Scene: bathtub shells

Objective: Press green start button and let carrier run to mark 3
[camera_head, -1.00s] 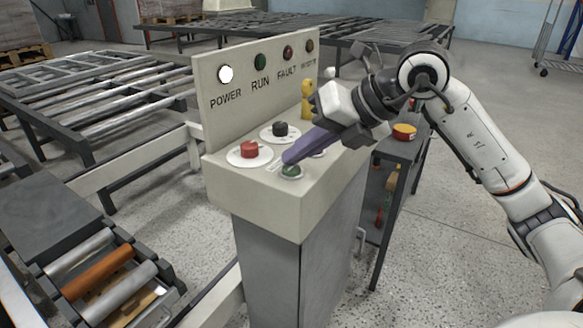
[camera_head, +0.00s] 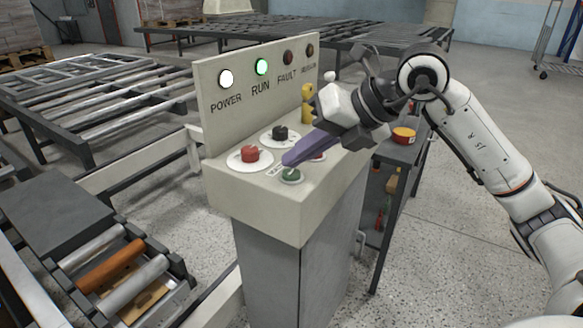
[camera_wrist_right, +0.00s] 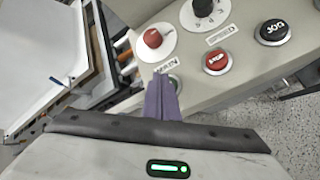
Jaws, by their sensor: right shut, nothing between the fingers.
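The green start button (camera_head: 290,175) is on the sloped top of the control console (camera_head: 268,209), near its front edge. My right gripper (camera_head: 289,160) is shut and empty. Its purple fingertips are just above and behind the green button, with a small gap seeming to show. In the right wrist view the closed fingers (camera_wrist_right: 160,84) partly cover the green button (camera_wrist_right: 174,84). The RUN lamp (camera_head: 261,67) glows green and the POWER lamp (camera_head: 226,78) glows white. I cannot make out the carrier or mark 3. My left gripper is out of view.
A red knob (camera_head: 250,154) and a black knob (camera_head: 280,132) sit close by on the console. A red stop button (camera_wrist_right: 217,60) and black JOG button (camera_wrist_right: 273,31) show in the wrist view. Conveyor rollers (camera_head: 111,264) lie lower left; a dark shelf (camera_head: 400,150) stands right.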

